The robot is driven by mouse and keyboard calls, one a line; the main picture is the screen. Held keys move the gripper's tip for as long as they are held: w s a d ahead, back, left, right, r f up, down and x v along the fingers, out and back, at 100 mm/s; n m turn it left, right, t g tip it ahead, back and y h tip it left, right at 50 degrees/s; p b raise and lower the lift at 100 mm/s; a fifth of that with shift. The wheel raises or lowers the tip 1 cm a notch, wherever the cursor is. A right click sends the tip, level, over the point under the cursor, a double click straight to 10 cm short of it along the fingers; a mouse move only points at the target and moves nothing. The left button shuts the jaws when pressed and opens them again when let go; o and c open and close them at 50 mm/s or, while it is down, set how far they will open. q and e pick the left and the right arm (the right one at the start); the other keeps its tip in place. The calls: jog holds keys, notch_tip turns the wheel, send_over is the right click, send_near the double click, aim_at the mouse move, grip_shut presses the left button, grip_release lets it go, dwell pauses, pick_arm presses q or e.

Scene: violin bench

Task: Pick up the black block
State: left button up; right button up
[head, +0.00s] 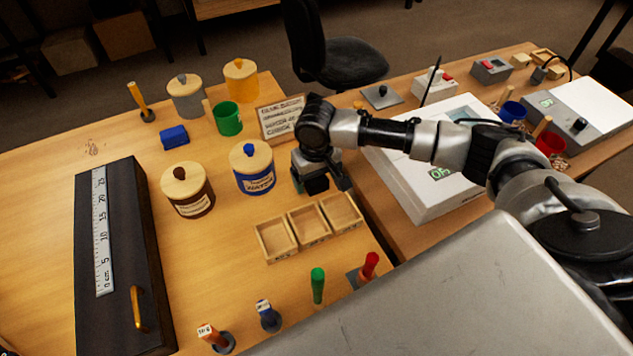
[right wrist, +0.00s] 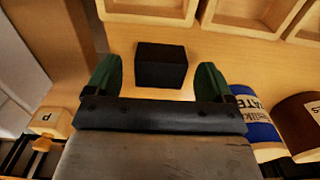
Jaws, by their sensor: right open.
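The black block (right wrist: 161,64) lies on the wooden table in the right wrist view, between the two green-tipped fingers of my right gripper (right wrist: 157,76). Gaps show on both sides of the block, so the fingers are open around it without visible contact. In the head view my right gripper (head: 321,176) points down at the table, right of the blue jar, and the dark block (head: 316,185) shows partly beneath it. Its height above the table is hard to judge. My left gripper is not in view.
A three-part wooden tray (head: 277,258) stands just in front of the gripper. A blue jar (head: 254,181) with a wooden lid is close on its left, a small sign (head: 281,120) behind. A white device (head: 405,200) stands on the right-hand table. Colored-handled tools (head: 317,285) stand near the front.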

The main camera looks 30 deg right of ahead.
jog(key=shift+f, duration=0.8)
jog(key=c, duration=1)
jog(key=shift+r, duration=0.1)
